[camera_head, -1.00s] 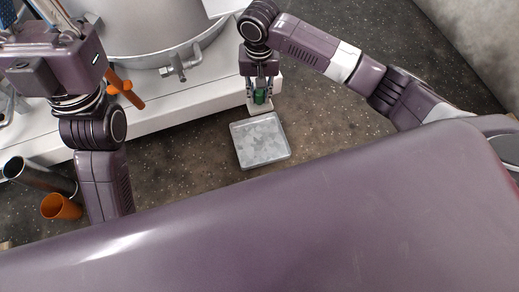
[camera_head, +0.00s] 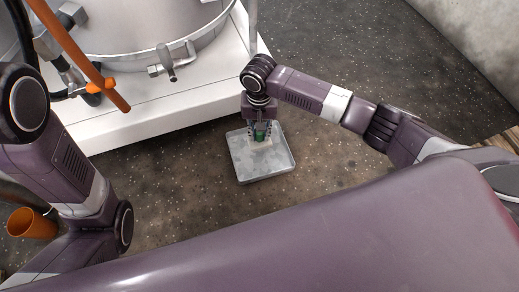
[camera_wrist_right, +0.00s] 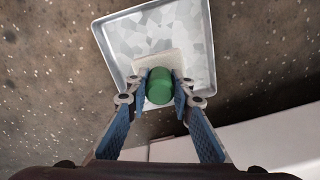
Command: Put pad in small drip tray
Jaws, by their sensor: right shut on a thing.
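The small drip tray (camera_head: 270,170) is a shallow square grey metal tray on the floor, below the middle of the head view. It fills the top of the right wrist view (camera_wrist_right: 205,70). The pad (camera_head: 256,145) is a pale flat piece with a green grip on top; in the right wrist view the pale part (camera_wrist_right: 158,60) shows inside the tray's outline. My right gripper (camera_head: 262,133) points down over the tray's back part and is shut on the pad's green grip (camera_wrist_right: 160,86). I cannot tell whether the pad touches the tray floor. My left gripper is out of view.
A large metal drum (camera_head: 140,30) stands on a white platform (camera_head: 180,110) behind the tray. An orange bar (camera_head: 85,60) leans at upper left. An orange cup (camera_head: 32,223) is at lower left. Speckled floor right of the tray (camera_head: 330,160) is clear.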

